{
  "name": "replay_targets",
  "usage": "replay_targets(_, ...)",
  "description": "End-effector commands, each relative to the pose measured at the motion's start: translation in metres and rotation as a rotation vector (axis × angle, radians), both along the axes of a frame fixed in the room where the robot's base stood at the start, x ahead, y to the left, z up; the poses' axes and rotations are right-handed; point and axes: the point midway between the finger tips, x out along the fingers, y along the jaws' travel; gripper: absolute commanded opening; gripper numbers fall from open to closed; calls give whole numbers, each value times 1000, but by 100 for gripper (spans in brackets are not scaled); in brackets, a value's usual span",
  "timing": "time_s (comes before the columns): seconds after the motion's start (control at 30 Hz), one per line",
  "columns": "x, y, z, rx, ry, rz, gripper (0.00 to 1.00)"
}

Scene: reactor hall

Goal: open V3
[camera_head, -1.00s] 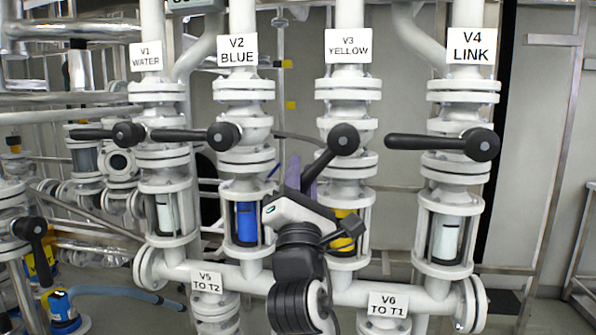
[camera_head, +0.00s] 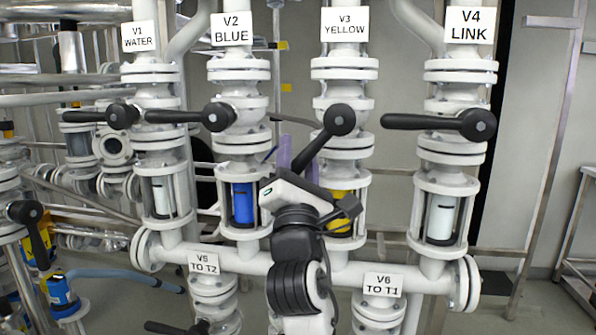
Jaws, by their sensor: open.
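The V3 valve handle (camera_head: 322,138) is a black lever on the white pipe under the V3 YELLOW label (camera_head: 345,23). It slants from its round hub down to the left, between level and upright. My gripper (camera_head: 287,160) is at the lower end of the lever, partly hidden behind my own wrist. Its purple fingers show beside the lever end and are open. I cannot tell whether they touch the lever. The yellow sight glass (camera_head: 341,222) below V3 is partly covered by my wrist.
The V2 handle (camera_head: 190,116) and V4 handle (camera_head: 440,123) lie level, pointing left, on either side of V3. The V1 handle (camera_head: 98,116) is level too.

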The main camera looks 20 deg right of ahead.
Motion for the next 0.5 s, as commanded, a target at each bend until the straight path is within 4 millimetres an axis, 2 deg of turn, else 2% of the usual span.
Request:
replay_targets(0.17,-15,6,-16,0,-1,-1,42)
replay_targets(0.43,-61,26,-58,0,-1,-1,42)
replay_targets(0.5,-66,29,-65,-2,-2,-1,42)
